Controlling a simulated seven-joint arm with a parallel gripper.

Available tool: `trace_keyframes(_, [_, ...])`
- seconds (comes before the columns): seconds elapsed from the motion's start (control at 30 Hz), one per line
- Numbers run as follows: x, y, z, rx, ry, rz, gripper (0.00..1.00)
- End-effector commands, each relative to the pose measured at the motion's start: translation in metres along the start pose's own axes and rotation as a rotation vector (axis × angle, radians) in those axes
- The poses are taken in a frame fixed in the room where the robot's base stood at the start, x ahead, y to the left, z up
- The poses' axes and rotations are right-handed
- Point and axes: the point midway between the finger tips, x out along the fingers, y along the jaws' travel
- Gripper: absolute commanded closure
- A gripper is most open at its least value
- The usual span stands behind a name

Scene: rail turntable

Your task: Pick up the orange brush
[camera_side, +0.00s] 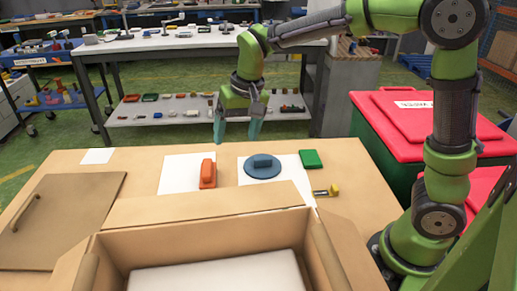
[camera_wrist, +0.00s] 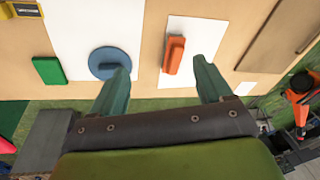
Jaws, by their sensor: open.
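The orange brush (camera_side: 208,173) lies on a white sheet (camera_side: 176,174) on the table, left of a blue round piece. My gripper (camera_side: 236,128) is open and empty, fingers pointing down. It hangs above the table's far edge, behind the brush and apart from it. In the wrist view my gripper (camera_wrist: 162,75) shows its two teal fingers spread wide. No part of the brush is hidden in the side view.
A blue round piece with a raised grip (camera_side: 262,166) sits on another white sheet, beside a green block (camera_side: 311,159) and a yellow tool (camera_side: 327,191). An open cardboard box (camera_side: 205,231) stands in front. A brown board with a handle (camera_side: 60,222) lies left. A red-lidded bin (camera_side: 410,115) stands right.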

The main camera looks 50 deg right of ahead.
Motion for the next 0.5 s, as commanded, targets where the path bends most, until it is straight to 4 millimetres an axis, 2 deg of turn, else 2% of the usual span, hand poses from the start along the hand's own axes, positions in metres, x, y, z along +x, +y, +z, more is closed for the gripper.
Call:
trace_keyframes(0.03, [0.016, -0.011, -0.013, 0.018, -0.016, 0.038, 0.21])
trace_keyframes(0.1, [0.033, -0.023, -0.030, 0.052, -0.025, 0.088, 0.21])
trace_keyframes(0.27, [0.063, -0.046, -0.062, 0.147, -0.011, 0.186, 0.21])
trace_keyframes(0.37, [0.064, -0.054, -0.076, 0.212, 0.015, 0.213, 0.21])
trace_keyframes(0.5, [0.049, -0.058, -0.085, 0.300, 0.040, 0.215, 0.21])
